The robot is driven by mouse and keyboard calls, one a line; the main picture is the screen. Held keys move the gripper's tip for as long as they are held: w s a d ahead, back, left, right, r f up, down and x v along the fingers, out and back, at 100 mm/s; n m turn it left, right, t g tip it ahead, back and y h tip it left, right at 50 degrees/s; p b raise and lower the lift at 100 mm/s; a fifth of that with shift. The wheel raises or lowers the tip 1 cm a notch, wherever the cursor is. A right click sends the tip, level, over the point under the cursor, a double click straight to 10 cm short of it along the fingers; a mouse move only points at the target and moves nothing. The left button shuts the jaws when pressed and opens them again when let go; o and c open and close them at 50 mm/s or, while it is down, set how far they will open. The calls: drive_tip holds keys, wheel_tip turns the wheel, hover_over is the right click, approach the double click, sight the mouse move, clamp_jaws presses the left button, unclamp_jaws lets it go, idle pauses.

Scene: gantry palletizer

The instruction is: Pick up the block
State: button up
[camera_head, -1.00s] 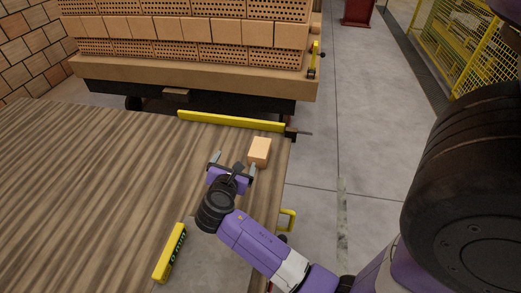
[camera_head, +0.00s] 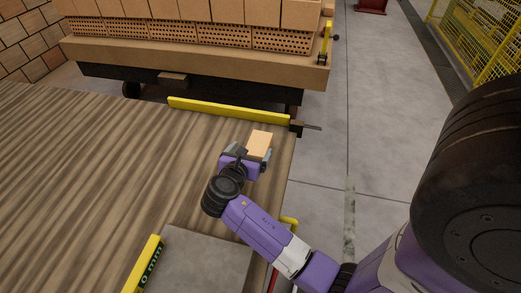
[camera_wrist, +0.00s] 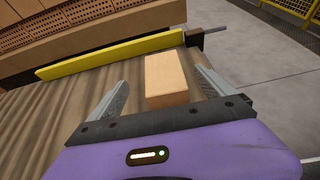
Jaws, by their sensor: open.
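The block (camera_head: 260,144) is a small light-orange box lying on the wood-grained table near its right edge. My gripper (camera_head: 251,153) is open at the near side of the block in the head view. In the wrist view, the block (camera_wrist: 167,78) lies between the two grey fingers of my gripper (camera_wrist: 160,93), closer to the right finger than the left. A gap shows at the left finger.
The wooden table (camera_head: 90,150) is clear to the left. A yellow bar (camera_head: 228,109) runs along its far edge, with a dark bracket at the corner. A yellow "0 mm" marker (camera_head: 144,266) is at the near side.

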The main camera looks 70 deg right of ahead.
sight(258, 144)
drive_tip(key=shift+d+f, duration=0.2)
drive_tip(key=shift+f, duration=0.35)
drive_tip(key=shift+x, duration=1.2)
drive_tip(key=shift+s+f+x, duration=0.15)
drive_tip(key=shift+x, duration=1.25)
drive_tip(key=shift+s+f+x, duration=0.1)
drive_tip(key=shift+x, duration=1.3)
drive_tip(key=shift+a, duration=0.15)
drive_tip(key=shift+c, duration=0.4)
drive_tip(key=c, duration=1.8)
drive_tip(key=shift+r, duration=0.15)
clamp_jaws()
drive_tip(key=shift+r, duration=0.1)
